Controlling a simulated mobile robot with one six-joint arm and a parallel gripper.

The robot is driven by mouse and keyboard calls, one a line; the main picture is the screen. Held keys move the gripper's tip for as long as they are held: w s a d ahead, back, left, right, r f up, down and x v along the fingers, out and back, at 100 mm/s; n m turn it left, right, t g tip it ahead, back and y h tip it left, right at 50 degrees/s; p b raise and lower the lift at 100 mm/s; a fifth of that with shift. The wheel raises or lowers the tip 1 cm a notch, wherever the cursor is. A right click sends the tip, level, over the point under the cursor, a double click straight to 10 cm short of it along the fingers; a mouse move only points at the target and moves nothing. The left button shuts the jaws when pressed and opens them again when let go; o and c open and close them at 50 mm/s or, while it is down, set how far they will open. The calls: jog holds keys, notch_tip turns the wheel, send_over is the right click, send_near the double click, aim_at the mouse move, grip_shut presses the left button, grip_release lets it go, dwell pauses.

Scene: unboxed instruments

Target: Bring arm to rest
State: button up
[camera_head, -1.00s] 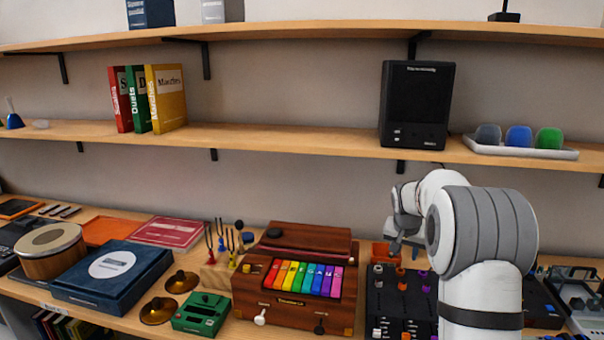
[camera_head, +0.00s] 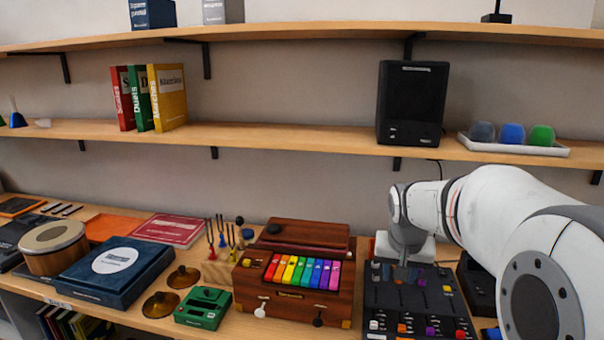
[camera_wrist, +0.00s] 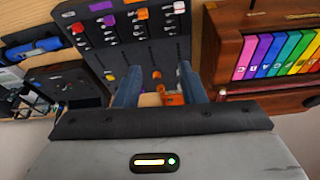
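My white arm reaches in from the right of the head view, and my gripper (camera_head: 403,270) hangs low over the black mixer panel (camera_head: 412,292) with its coloured knobs. In the wrist view the two blue-grey fingers of my gripper (camera_wrist: 160,88) stand apart. Nothing is clearly held between them; an orange and tan item (camera_wrist: 165,97) shows beyond, in the gap. The black panel (camera_wrist: 135,40) also shows in the wrist view, past the fingers.
The wooden box with rainbow keys (camera_head: 303,275) stands just left of the panel. A black speaker (camera_head: 412,103) and a white tray of coloured shakers (camera_head: 514,149) sit on the middle shelf above my arm. Blue box (camera_head: 113,277) and drum (camera_head: 54,248) are farther left.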

jog(key=s+a+f+n, duration=0.1)
jog(key=s+a, duration=0.1)
jog(key=s, duration=0.9)
jog(key=s+a+f+n+y, duration=0.1)
jog(key=s+a+f+n, duration=0.1)
jog(key=s, duration=0.9)
jog(key=shift+a+g, duration=0.3)
jog(key=shift+a, duration=0.45)
